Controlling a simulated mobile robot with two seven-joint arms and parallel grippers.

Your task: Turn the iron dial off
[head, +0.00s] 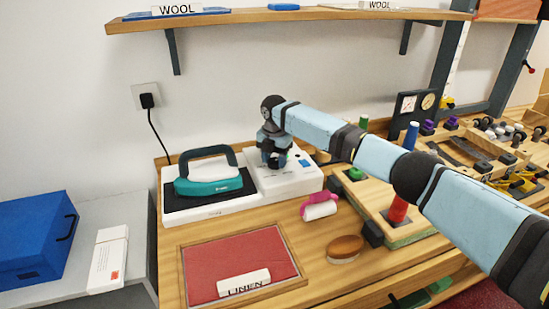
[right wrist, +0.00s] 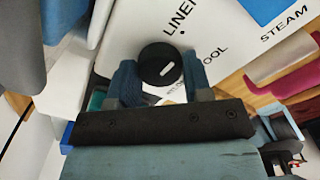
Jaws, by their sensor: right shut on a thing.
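The iron dial is a round black knob (right wrist: 160,66) with a short white mark, on a white panel printed LINEN, WOOL and STEAM. Part of the lettering is covered by my fingers. My right gripper (right wrist: 160,82) has one finger on each side of the dial and is shut on it. In the head view my right gripper (head: 274,160) reaches down onto the white iron station (head: 296,182) and hides the dial. The teal iron (head: 212,182) rests on the station's black pad, left of the gripper. My left gripper is not in view.
A pink-wrapped roll (head: 319,206) and a brown brush (head: 345,248) lie right of the station. A red linen swatch tray (head: 238,262) is in front. A blue box (head: 32,238) stands at left. A wooden shelf (head: 300,14) runs above.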

